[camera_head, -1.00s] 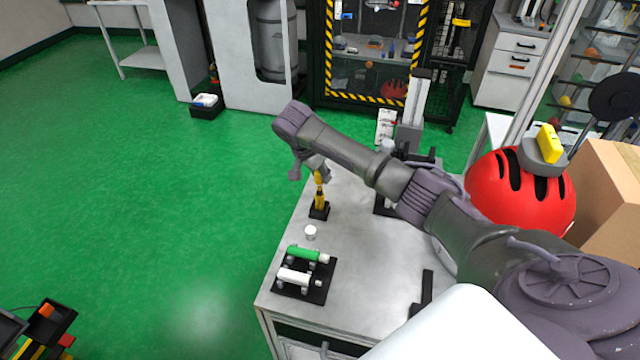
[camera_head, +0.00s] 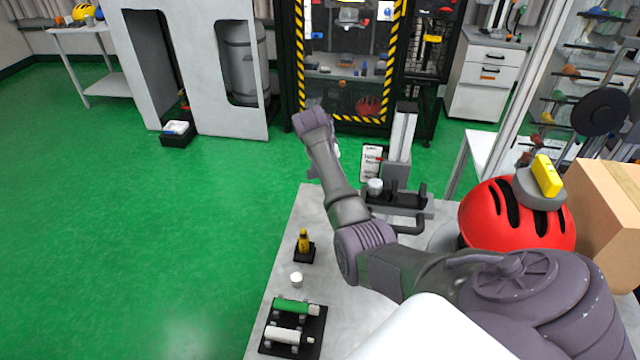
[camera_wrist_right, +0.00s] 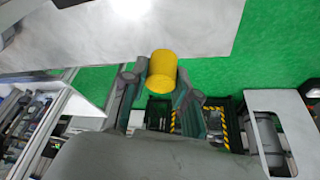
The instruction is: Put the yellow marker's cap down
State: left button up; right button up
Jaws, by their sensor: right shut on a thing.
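The yellow cap (camera_wrist_right: 161,72) is between the fingers of my right gripper (camera_wrist_right: 163,84) in the right wrist view, and the gripper is shut on it. It is held up beside the table's edge, with green floor behind it. In the head view my right arm reaches out over the table's far side, and its wrist hides the fingers and cap. The yellow marker (camera_head: 303,240) stands upright in a small black holder (camera_head: 305,256) on the table. My left gripper is not in view.
The metal table (camera_head: 335,262) also bears a small white cylinder (camera_head: 296,279) and a black rack (camera_head: 272,338) with a green marker (camera_head: 292,306) and a white marker (camera_head: 284,334). A black fixture (camera_head: 412,206) stands at its back. A red helmet (camera_head: 482,232) is at right.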

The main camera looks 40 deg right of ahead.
jog(key=f, duration=0.2)
jog(key=s+d+f, duration=0.1)
jog(key=f, duration=0.4)
jog(key=shift+s+d+f, duration=0.15)
jog(key=shift+d+f, duration=0.05)
jog(key=shift+f, duration=2.35)
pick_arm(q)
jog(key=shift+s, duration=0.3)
pick_arm(e)
jog(key=shift+f+b, duration=0.35)
jog(key=shift+f, duration=0.15)
jog(key=o, duration=0.8)
jog(key=shift+r, duration=0.1)
jog(key=shift+c, duration=0.2)
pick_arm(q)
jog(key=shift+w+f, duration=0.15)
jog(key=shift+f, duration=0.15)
